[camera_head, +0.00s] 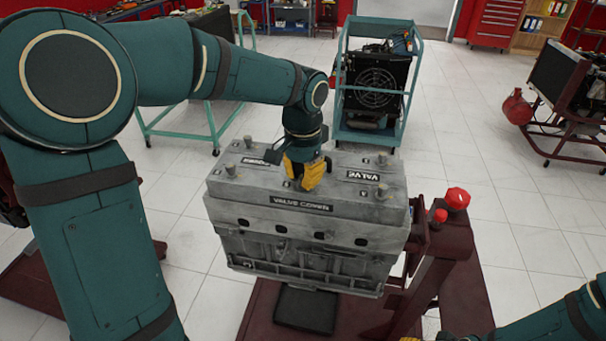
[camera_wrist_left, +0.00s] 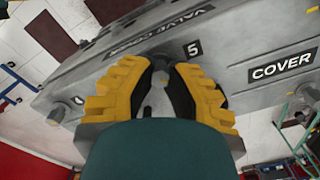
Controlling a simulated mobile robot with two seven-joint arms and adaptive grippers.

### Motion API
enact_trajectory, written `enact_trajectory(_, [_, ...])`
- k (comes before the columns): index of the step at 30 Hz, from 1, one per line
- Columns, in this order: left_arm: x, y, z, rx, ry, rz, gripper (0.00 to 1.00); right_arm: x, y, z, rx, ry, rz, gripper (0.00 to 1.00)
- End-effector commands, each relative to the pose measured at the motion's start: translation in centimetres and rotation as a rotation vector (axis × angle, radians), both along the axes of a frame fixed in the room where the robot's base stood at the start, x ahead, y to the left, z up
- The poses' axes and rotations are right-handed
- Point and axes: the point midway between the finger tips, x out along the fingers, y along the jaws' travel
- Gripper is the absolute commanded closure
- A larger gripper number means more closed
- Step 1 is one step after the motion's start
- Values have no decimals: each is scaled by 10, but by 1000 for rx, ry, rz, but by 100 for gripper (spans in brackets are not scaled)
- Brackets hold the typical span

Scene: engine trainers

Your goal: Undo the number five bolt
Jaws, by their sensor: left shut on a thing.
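The grey valve cover (camera_head: 340,190) sits on top of the engine block, with several bolts along its edges. In the left wrist view a label "5" (camera_wrist_left: 193,50) is on the cover beside my left gripper. My left gripper (camera_head: 303,183) reaches down onto the middle of the cover. Its yellow fingers (camera_wrist_left: 158,75) are shut on the number five bolt (camera_wrist_left: 157,97), which they largely hide. I cannot tell how far the bolt is turned. My right gripper (camera_head: 428,338) barely shows at the bottom edge, so its opening is unclear.
The grey engine block (camera_head: 300,255) stands on a dark red stand (camera_head: 450,255) with red knobs (camera_head: 457,198) at its right. Other bolts (camera_head: 381,159) stand up from the cover. A teal-framed trainer (camera_head: 376,80) is behind, and a red-framed one (camera_head: 560,85) at right. Tiled floor between is clear.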

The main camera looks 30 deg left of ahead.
Motion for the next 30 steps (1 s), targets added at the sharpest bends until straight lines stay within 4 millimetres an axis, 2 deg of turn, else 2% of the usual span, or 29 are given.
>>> enact_trajectory(6, [0,0,0,0,-1,192,100,0,0,0,0,0,0,53])
enact_trajectory(15, [0,0,0,1,0,390,100,0,0,1,0,0,0,53])
enact_trajectory(30, [0,0,0,1,-1,495,100,0,0,1,0,0,0,53])
